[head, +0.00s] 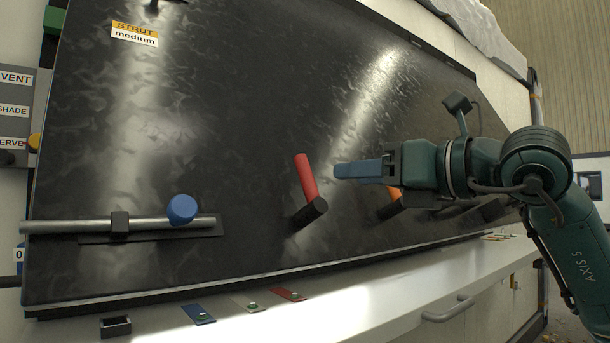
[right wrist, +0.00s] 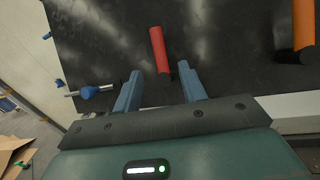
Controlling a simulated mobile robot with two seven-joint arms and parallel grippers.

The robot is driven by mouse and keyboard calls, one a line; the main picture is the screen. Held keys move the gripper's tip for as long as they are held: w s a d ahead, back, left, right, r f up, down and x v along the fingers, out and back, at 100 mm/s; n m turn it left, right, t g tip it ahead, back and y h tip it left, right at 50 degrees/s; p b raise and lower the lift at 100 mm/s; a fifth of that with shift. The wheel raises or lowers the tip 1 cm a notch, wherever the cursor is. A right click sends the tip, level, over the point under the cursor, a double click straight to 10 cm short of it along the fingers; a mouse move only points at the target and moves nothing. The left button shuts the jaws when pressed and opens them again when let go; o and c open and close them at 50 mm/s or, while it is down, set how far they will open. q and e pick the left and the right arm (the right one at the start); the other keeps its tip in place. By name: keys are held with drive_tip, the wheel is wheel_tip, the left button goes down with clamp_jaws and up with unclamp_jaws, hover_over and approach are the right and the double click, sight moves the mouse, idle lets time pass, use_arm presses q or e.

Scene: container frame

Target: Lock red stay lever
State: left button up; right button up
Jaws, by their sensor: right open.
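The red stay lever (head: 306,178) is a red handle on a black round pivot (head: 310,212), mounted on the dark panel (head: 230,120). In the head view it leans up and slightly left. My right gripper (head: 345,170) is just right of the lever, fingers pointing left at it. In the right wrist view the red lever (right wrist: 159,48) shows ahead, between and beyond the two blue fingertips (right wrist: 160,82). The fingers are apart with nothing visibly gripped. Contact with the lever is not visible. My left gripper does not show.
An orange lever (head: 391,207) sits right of the red one, partly behind my right gripper. A metal rod with a blue knob (head: 182,209) is at lower left. Blue, pale and red tags (head: 288,295) lie on the white ledge (head: 350,300) below. A STRUT medium label (head: 134,34) is at upper left.

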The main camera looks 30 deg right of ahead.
sight(312, 177)
drive_tip(key=p+x, duration=0.2)
drive_tip(key=x, duration=0.8)
drive_tip(key=shift+w+a+p, duration=0.1)
drive_tip(key=shift+w+p, duration=0.2)
drive_tip(key=shift+p, duration=0.1)
clamp_jaws()
